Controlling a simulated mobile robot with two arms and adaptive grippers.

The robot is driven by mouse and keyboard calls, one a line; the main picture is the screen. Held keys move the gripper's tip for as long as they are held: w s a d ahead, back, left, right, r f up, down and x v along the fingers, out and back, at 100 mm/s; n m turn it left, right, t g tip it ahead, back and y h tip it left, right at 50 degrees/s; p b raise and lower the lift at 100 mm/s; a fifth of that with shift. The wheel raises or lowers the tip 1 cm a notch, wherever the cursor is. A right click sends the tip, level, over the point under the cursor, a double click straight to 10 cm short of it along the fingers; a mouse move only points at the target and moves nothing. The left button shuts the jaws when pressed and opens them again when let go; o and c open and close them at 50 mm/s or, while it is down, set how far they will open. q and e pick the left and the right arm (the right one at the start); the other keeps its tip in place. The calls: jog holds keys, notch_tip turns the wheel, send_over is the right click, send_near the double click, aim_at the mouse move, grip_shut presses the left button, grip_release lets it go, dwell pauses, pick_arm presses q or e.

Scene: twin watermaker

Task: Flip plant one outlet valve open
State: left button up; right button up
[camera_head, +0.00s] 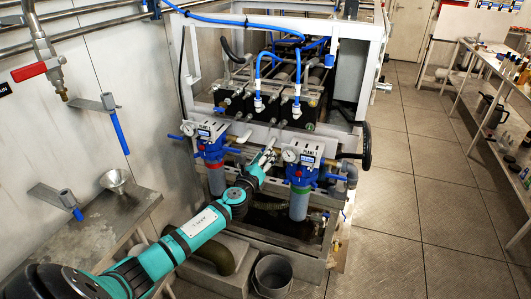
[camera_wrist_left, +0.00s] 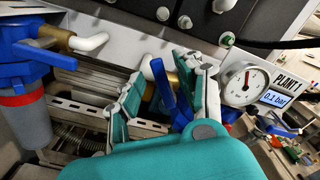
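The plant one outlet valve shows in the left wrist view as a blue lever (camera_wrist_left: 163,86) beside a brass fitting and a white elbow pipe. My left gripper (camera_wrist_left: 160,78) is open, with its teal and grey fingers apart. The lever appears between the fingers, nearer the right one; I cannot tell whether they touch. In the head view my left gripper (camera_head: 268,152) is between the two filter housings, just left of the PLANT 1 panel (camera_head: 311,154), and largely hides the valve. My right gripper is not in view.
The plant one gauge (camera_wrist_left: 240,84) and a display (camera_wrist_left: 276,99) reading 0.1 bar are right of the fingers. Another blue-headed filter (camera_head: 212,150) stands left. A grey bucket (camera_head: 272,274) stands in front. The right floor is clear.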

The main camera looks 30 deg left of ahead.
pick_arm(q)
jog(key=shift+x, duration=1.05)
grip_shut()
